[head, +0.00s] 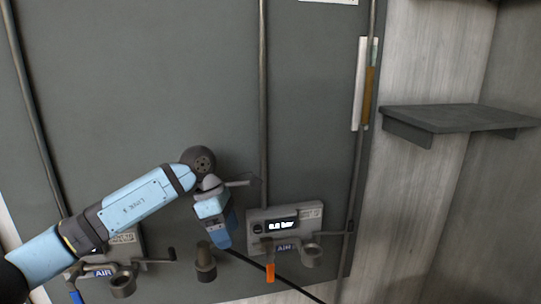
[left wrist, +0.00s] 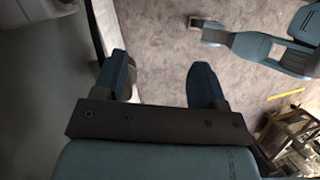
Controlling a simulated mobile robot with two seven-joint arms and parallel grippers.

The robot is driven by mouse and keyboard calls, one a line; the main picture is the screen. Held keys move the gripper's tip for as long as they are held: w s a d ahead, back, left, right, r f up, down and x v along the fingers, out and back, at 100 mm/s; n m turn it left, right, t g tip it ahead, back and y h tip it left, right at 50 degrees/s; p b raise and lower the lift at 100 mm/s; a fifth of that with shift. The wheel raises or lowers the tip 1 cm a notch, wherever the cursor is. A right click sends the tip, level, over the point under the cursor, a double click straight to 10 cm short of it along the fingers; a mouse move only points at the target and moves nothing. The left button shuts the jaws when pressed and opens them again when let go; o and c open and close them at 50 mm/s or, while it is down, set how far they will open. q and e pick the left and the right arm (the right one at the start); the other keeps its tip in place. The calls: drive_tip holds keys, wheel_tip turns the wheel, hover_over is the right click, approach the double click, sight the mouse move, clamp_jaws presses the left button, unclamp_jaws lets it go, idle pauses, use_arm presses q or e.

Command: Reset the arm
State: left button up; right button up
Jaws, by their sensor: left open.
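My left arm (head: 135,200) reaches in from the left across the grey wall panel, with its dark round joint near the middle. A light-blue piece (head: 213,215) with a grey spout-like part is just below that joint; I cannot tell whether it touches the arm. My left gripper's fingers are not clear in the head view. In the left wrist view my left gripper (left wrist: 158,72) is open, its two dark-blue fingers apart with nothing between them, only speckled floor behind.
An air unit (head: 285,213) with a "0.0 bar" display, orange handle (head: 270,272) and ring holder (head: 312,255) is right of the arm. A second air unit (head: 128,240) is partly behind the arm. A dark cable runs lower right. A grey shelf (head: 455,118) juts out at right.

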use_arm(q)
drive_tip(key=s+d+f+n+g+h+p, duration=0.2)
drive_tip(key=s+d+f+n+h, duration=0.2)
drive_tip(key=s+d+n+h, duration=0.55)
drive_tip(key=s+a+f+n+t+y+p, duration=0.1)
drive_tip(key=s+a+f+n+t, duration=0.2)
drive_tip(key=n+t, duration=0.55)
drive_tip(key=s+a+f+n+t+y, duration=0.1)
drive_tip(key=a+f+n+t, duration=0.3)
drive_tip(key=n, duration=0.8)
drive_tip(key=s+a+f+n+t+y+p, duration=0.1)
drive_tip(key=s+f+n+t+y, duration=0.1)
drive_tip(key=f+n+t, duration=0.5)
drive_tip(key=s+a+f+n+g+y, duration=0.2)
drive_tip(key=s+a+f+n+y, duration=0.1)
drive_tip(key=s+f+n, duration=0.3)
drive_tip(key=s+a+f+n+g+y+p, duration=0.1)
drive_tip(key=s+a+f+n+g+y, duration=0.2)
drive_tip(key=s+a+f+n, duration=0.3)
drive_tip(key=s+n, duration=0.2)
drive_tip(key=s, duration=0.1)
drive_tip(key=shift+s+f, duration=0.3)
drive_tip(key=shift+f, duration=0.05)
